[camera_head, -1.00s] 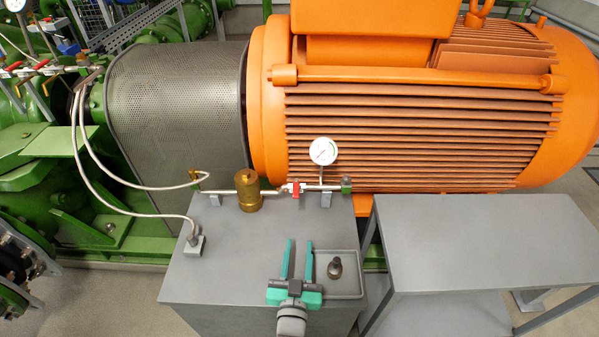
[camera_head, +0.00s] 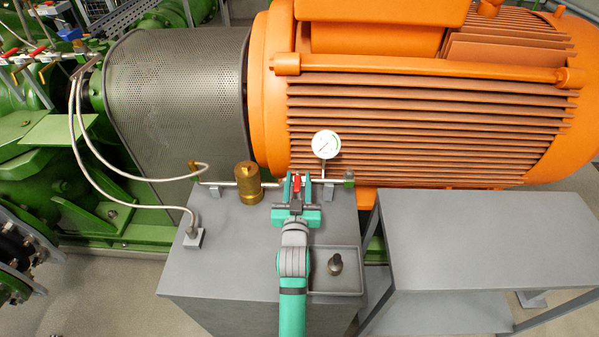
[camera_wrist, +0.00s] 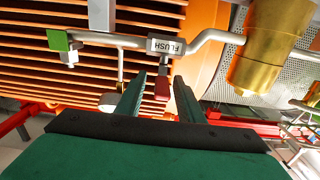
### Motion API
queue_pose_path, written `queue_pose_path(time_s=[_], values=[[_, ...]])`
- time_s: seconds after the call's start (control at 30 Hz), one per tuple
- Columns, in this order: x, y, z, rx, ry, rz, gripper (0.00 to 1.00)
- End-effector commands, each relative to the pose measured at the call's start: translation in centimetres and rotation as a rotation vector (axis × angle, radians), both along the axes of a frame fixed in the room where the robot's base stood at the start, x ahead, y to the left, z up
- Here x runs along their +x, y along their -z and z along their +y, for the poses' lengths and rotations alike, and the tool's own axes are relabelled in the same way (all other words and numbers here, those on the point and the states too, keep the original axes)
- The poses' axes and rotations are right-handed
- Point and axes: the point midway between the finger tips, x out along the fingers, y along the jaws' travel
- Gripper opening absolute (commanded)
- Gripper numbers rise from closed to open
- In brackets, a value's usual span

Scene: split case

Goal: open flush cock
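The flush cock has a red handle (camera_head: 297,183) and sits on the thin pipe along the back of the grey cabinet. In the wrist view the red handle (camera_wrist: 162,86) hangs below the pipe under a label reading FLUSH (camera_wrist: 166,46). My gripper (camera_head: 298,178) is open, with one green finger on each side of the handle.
A brass pot (camera_head: 248,184) stands left of the cock. A pressure gauge (camera_head: 326,144) and a green fitting (camera_head: 348,179) are to its right. The orange motor (camera_head: 420,110) is behind. A tray (camera_head: 318,292) holds a dark metal part (camera_head: 335,264). The cabinet's front left top is clear.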

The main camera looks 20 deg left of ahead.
Motion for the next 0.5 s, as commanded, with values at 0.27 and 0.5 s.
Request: queue_pose_path(time_s=[0.27, 0.5], values=[[3.0, 0.0, 0.6, 0.000, 0.004, 0.000, 0.34], [3.5, 0.0, 0.6, 0.001, 0.006, 0.001, 0.34]])
